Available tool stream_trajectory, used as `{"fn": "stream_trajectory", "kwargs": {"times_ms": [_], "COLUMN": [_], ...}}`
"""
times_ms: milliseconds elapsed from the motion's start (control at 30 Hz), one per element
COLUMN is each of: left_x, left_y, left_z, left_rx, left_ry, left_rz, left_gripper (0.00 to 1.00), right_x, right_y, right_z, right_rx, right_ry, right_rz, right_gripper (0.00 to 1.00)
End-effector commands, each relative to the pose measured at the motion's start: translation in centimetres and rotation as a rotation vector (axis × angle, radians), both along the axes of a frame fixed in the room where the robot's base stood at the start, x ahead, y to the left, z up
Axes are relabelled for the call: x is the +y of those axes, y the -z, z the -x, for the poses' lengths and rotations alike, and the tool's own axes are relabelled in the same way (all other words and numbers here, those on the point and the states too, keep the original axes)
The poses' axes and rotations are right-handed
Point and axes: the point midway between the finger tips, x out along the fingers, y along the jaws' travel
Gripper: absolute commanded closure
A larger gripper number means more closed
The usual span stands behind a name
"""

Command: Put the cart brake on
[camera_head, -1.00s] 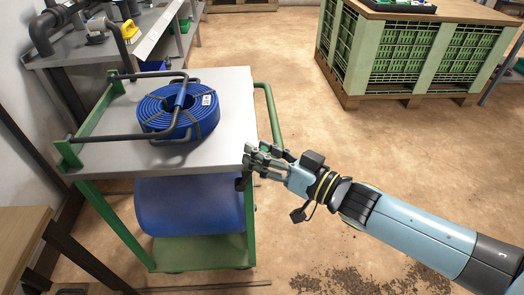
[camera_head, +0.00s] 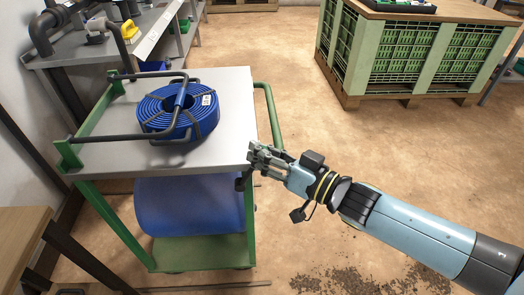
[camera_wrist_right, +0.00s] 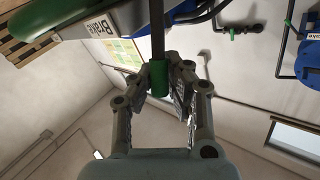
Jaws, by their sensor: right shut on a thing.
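The green and grey cart (camera_head: 232,112) stands left of centre, with a blue coil of hose (camera_head: 178,110) on its top. My right gripper (camera_head: 256,157) is at the cart's near right corner. In the right wrist view its fingers (camera_wrist_right: 165,82) are shut on the green tip (camera_wrist_right: 158,79) of a dark brake lever (camera_wrist_right: 156,30). A label reading "Brake" (camera_wrist_right: 101,23) is beside the lever there. In the head view the gripper mostly hides the lever. My left gripper is not in view.
A blue drum (camera_head: 190,205) lies on the cart's lower shelf. A green push handle (camera_head: 270,115) runs along the cart's right side. A crate on a pallet (camera_head: 405,60) stands at the back right. A workbench (camera_head: 75,50) is at the back left. The floor between is clear.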

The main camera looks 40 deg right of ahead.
Motion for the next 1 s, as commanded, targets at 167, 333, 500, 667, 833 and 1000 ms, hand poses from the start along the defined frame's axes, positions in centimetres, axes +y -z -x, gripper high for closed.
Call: {"fn": "stream_trajectory", "kwargs": {"times_ms": [167,333,500,667,833,1000], "left_x": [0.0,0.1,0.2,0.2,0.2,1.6], "left_y": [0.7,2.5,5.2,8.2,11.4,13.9], "left_z": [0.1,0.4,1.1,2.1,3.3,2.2], "left_rx": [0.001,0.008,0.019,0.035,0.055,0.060], "left_ry": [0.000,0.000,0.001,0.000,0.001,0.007], "left_rz": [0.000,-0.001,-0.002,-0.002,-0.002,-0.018], "left_gripper": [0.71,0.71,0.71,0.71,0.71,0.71], "right_x": [-0.3,-0.9,-2.0,-3.1,-4.1,-4.9], "right_y": [0.4,1.2,2.4,3.8,5.3,7.1], "right_z": [0.2,0.6,1.3,1.9,2.5,3.0], "right_rx": [-0.014,-0.050,-0.115,-0.191,-0.276,-0.360], "right_ry": [-0.001,-0.001,0.000,0.001,0.002,0.004], "right_rz": [-0.018,-0.080,-0.188,-0.314,-0.453,-0.592], "right_gripper": [1.00,1.00,1.00,1.00,1.00,1.00]}}
